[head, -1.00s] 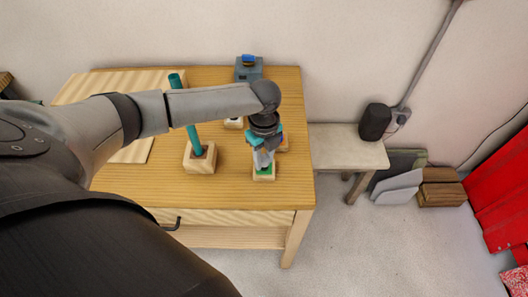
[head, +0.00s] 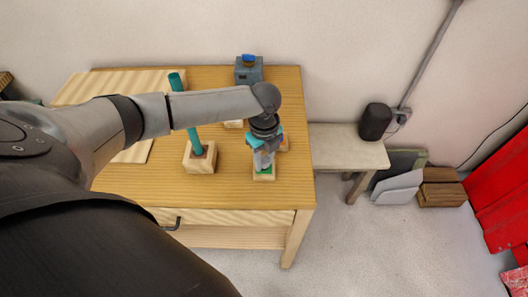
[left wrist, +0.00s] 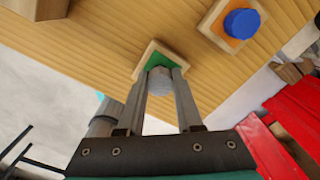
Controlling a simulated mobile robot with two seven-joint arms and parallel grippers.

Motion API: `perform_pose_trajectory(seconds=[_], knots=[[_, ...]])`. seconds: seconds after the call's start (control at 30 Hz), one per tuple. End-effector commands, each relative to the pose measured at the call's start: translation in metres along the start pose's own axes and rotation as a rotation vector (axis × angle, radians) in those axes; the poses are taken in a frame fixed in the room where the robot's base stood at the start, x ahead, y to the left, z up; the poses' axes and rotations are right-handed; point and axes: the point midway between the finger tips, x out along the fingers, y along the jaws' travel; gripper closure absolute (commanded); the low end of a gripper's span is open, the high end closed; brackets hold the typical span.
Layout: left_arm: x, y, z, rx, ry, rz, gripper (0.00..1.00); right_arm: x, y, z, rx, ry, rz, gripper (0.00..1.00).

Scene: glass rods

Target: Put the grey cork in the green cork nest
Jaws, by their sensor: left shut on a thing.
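The grey cork (left wrist: 159,80) is between the fingertips of my left gripper (left wrist: 160,76), which is shut on it. The green cork nest, a small wooden block with a green top (left wrist: 153,60), is right at the cork in the left wrist view. In the head view the green nest (head: 264,176) lies just below my left gripper (head: 263,163), near the front right of the table. The cork overlaps the green top; I cannot tell whether it is seated or just above. My right gripper is not in view.
A wooden block with an orange top and a blue cork (left wrist: 241,23) stands beside the green nest. A teal rod (head: 188,115) stands in a wooden block left of my gripper. A grey-blue box (head: 248,69) is at the table's back. The table's right edge is close.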

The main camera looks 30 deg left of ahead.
Motion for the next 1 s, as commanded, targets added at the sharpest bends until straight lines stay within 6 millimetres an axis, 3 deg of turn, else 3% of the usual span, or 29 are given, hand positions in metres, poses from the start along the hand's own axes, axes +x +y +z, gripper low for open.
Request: perform_pose_trajectory(seconds=[0.33, 0.37, 0.47, 0.77, 1.0], knots=[[0.008, 0.000, 0.000, 0.000, 0.000, 0.000, 1.00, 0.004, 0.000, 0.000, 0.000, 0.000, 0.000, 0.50], [0.008, 0.000, 0.000, 0.000, 0.000, 0.000, 0.64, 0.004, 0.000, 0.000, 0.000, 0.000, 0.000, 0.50], [0.007, 0.000, 0.000, 0.000, 0.000, 0.000, 0.53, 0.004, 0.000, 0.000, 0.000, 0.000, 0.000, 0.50], [0.006, 0.000, 0.000, 0.000, 0.000, 0.001, 0.53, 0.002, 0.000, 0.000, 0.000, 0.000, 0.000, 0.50], [-0.010, 0.000, 0.000, 0.000, 0.000, 0.000, 0.53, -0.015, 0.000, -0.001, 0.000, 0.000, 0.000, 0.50]])
